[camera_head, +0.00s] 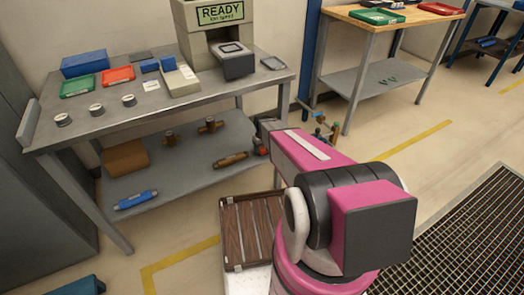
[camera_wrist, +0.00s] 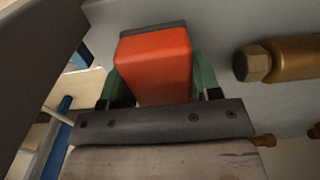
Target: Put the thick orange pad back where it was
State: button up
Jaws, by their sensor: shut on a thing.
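The thick orange pad (camera_wrist: 155,65) fills the middle of the wrist view, between the green fingers of my gripper (camera_wrist: 154,84). The gripper is shut on it. A dark grey strip lies at the pad's far end, and I cannot tell whether they touch. In the head view my pink arm reaches toward the right end of the bench's lower shelf (camera_head: 185,160). Its wrist hides most of the gripper there, with only a small red-orange patch showing beside the shelf edge. The place where the pad was before cannot be made out.
A brass fitting (camera_wrist: 290,60) lies to the right of the pad. The lower shelf also holds a brown block (camera_head: 125,158), a blue cylinder (camera_head: 135,200) and several brass fittings. Trays, gauges and the READY tester (camera_head: 220,30) crowd the bench top. A brown slatted tray (camera_head: 232,235) is below my arm.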

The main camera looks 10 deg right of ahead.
jog(key=shift+f, duration=0.75)
jog(key=o, duration=0.8)
jog(key=shift+f, duration=0.15)
jog(key=shift+o, duration=0.2)
notch_tip(320, 180, up, 12)
jog(key=shift+r, duration=0.15)
jog(key=s+r+m, duration=0.1)
jog(key=s+r, duration=0.5)
jog(key=s, duration=0.4)
jog(key=s+r+m, duration=0.2)
jog(key=s+r, duration=0.4)
jog(key=s, duration=0.5)
jog(key=shift+r+m, duration=0.2)
jog(key=shift+m, duration=0.1)
